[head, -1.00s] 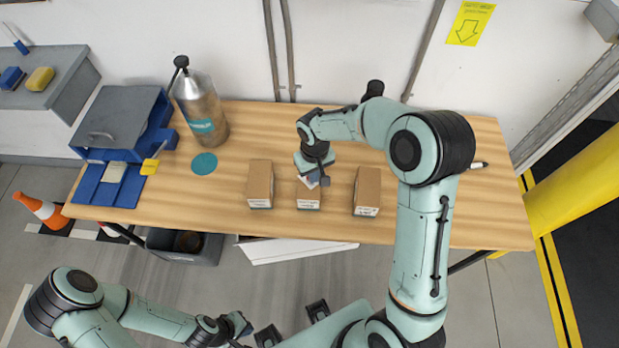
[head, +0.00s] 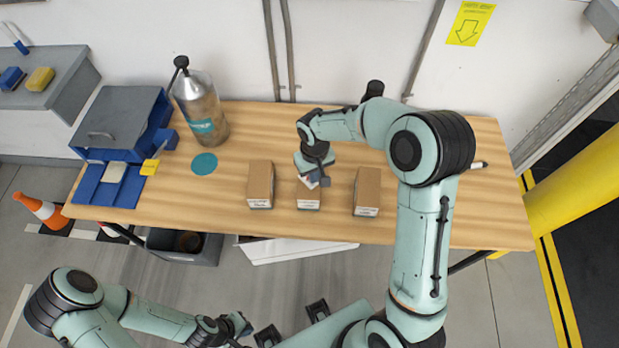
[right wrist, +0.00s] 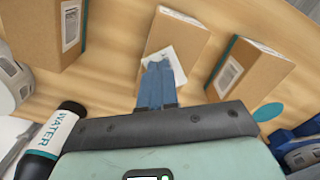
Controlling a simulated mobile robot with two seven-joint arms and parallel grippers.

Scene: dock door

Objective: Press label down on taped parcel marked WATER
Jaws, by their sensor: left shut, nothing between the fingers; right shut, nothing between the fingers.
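Three cardboard parcels stand in a row on the wooden bench: the left one (head: 260,180), the middle one (head: 309,196) and the right one (head: 368,188). Their printed labels are too small to read. My right gripper (head: 316,180) is over the middle parcel. In the right wrist view its shut fingers (right wrist: 156,96) point at a white label (right wrist: 172,60) on top of the middle parcel (right wrist: 178,34) and overlap it; I cannot tell whether they touch. My left gripper (head: 240,325) is shut and empty, low in front of the bench.
A bottle (right wrist: 53,140) reading WATER shows in the right wrist view. A metal flask (head: 202,108), a teal disc (head: 204,163) and a blue box (head: 124,120) are on the bench's left.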

